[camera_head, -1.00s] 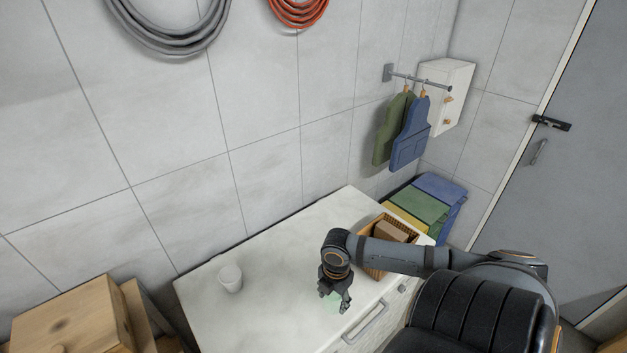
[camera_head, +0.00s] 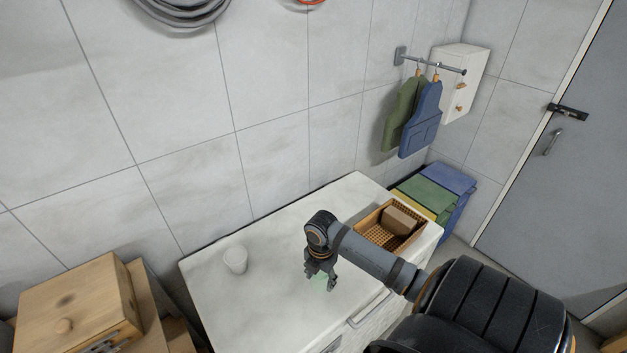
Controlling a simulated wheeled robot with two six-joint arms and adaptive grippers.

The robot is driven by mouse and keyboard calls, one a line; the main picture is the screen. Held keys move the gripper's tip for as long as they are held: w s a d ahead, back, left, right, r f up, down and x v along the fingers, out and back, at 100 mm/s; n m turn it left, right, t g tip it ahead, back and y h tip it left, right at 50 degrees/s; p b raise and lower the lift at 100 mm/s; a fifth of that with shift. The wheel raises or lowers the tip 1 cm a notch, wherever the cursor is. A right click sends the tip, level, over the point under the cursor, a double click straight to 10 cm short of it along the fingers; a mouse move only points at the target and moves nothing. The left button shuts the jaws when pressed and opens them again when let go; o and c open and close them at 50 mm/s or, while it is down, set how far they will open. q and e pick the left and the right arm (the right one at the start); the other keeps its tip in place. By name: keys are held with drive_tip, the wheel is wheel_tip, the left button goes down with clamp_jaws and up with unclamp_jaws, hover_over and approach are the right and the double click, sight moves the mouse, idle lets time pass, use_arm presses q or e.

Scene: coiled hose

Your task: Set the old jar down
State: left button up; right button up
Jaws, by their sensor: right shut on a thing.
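The old jar looks to be the small pale green thing (camera_head: 319,282) between the fingers of my right gripper (camera_head: 320,280). The gripper points down over the white counter top (camera_head: 225,308) and is shut on it. Fingers hide most of the jar, and I cannot tell whether its base touches the counter. My left gripper is not in view.
A white cup (camera_head: 235,260) stands on the counter to the left. A wicker basket (camera_head: 378,237) with a brown block (camera_head: 399,220) is at the right end. Wooden boxes (camera_head: 75,312) stand at the lower left. Counter between cup and gripper is clear.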

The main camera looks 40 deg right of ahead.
sight(313, 276)
drive_tip(key=w+f, duration=0.1)
drive_tip(key=f, duration=0.1)
drive_tip(key=w+f, duration=0.1)
drive_tip(key=w, duration=0.1)
drive_tip(key=shift+w+d+f, duration=0.1)
drive_tip(key=shift+d+f, duration=0.1)
drive_tip(key=shift+f, duration=0.2)
wheel_tip(313, 276, down, 2)
drive_tip(key=shift+f+p, duration=0.15)
drive_tip(key=shift+p, duration=0.8)
drive_tip(key=shift+f, duration=0.45)
drive_tip(key=o, duration=1.3)
drive_tip(key=shift+f, duration=0.1)
drive_tip(key=shift+c, duration=0.2)
